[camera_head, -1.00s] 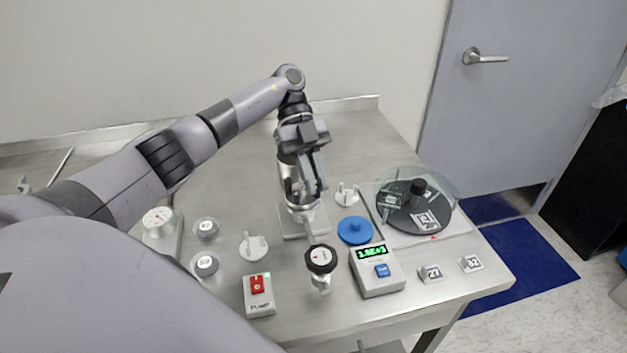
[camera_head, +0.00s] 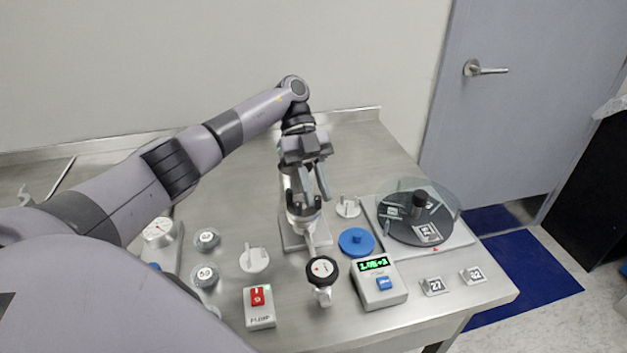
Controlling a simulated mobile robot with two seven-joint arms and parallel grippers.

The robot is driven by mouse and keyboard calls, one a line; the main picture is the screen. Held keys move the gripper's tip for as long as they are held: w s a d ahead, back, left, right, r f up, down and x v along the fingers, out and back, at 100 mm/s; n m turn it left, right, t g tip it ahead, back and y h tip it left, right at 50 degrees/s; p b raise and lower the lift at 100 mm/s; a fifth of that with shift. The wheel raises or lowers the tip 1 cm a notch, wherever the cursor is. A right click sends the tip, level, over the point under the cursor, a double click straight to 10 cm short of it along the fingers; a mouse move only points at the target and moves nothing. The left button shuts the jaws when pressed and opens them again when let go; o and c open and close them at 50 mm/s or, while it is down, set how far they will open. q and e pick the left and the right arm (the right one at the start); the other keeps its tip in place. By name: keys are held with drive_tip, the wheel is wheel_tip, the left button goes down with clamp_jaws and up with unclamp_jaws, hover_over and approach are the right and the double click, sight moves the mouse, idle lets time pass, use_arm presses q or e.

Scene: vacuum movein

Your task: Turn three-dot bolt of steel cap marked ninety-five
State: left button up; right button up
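My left gripper (camera_head: 314,184) reaches in from the left and points down over a steel vacuum fitting (camera_head: 304,214) on a square base. Its two fingers are apart, one on each side of the fitting's upper part as seen here; I cannot tell whether they touch it. The fingers hide much of the fitting's top. No marking ninety-five and no dots on a bolt can be made out. Two small round grey caps with number labels stand at the left, an upper cap (camera_head: 207,238) and a lower cap (camera_head: 205,275). My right gripper is not in view.
A black-knobbed valve (camera_head: 322,269) stands in front of the fitting. A blue disc (camera_head: 356,241), a gauge box (camera_head: 379,283), a red-switch pump box (camera_head: 259,306) and a glass-covered turntable (camera_head: 425,240) stand nearby. Small numbered blocks (camera_head: 434,286) sit near the front edge. The back is clear.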

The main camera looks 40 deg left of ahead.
use_arm(q)
drive_tip(key=shift+v, duration=1.25)
drive_tip(key=shift+p+v, duration=0.45)
drive_tip(key=shift+v, duration=0.6)
drive_tip(key=shift+w+a+r, duration=0.1)
drive_tip(key=shift+r, duration=0.1)
drive_tip(key=shift+p+v, duration=0.6)
drive_tip(key=shift+v, duration=0.25)
drive_tip(key=shift+a, duration=0.1)
